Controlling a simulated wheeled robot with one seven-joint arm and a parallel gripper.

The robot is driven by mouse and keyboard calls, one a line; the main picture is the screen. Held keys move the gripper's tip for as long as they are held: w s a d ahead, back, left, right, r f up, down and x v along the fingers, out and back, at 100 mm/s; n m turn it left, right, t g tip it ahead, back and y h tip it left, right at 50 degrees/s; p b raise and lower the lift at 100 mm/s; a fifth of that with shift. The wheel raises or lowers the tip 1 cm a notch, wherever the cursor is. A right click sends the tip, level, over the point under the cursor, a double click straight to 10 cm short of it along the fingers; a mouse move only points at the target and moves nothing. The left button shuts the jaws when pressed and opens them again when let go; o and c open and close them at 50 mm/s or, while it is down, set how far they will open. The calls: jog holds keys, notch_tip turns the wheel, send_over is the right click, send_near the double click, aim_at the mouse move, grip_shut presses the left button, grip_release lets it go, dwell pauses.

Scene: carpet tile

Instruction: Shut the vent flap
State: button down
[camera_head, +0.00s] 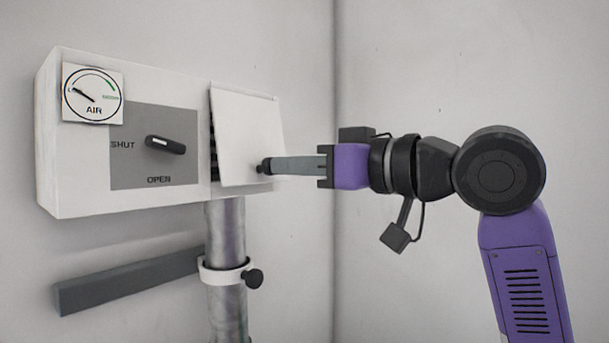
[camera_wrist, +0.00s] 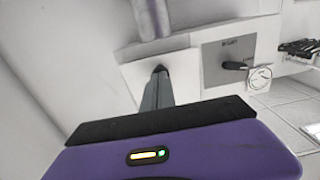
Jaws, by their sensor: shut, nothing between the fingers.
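The white vent flap (camera_head: 242,132) is on the right part of a white wall box. In the head view its lower edge stands out from the box, with a dark slatted opening showing along its left side, so it is partly open. My gripper (camera_head: 268,166) is shut, its fingers pointing left with the tips at the flap's lower right. A dark round piece shows at the tips; I cannot tell whether it is a flap knob or the fingertips, nor whether they touch. The wrist view shows the gripper (camera_wrist: 160,72) in front of the flap (camera_wrist: 184,76).
The box carries a grey panel (camera_head: 125,170) marked SHUT and OPEN with a black lever (camera_head: 166,145), and an AIR gauge (camera_head: 93,93). Below stand a metal pipe (camera_head: 228,235) with a knobbed clamp (camera_head: 229,274) and a dark wall bar (camera_head: 130,282). A wall corner is behind my gripper.

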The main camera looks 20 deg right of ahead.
jog(key=shift+w+a+f+t+y+b, duration=0.15)
jog(key=shift+w+a+f+t+b, duration=0.1)
jog(key=shift+w+a+f, duration=0.2)
jog(key=shift+w+a+f+t+y+b, duration=0.15)
jog(key=shift+w+a+f+b, duration=0.15)
jog(key=shift+w, duration=0.25)
jog(key=shift+d, duration=0.1)
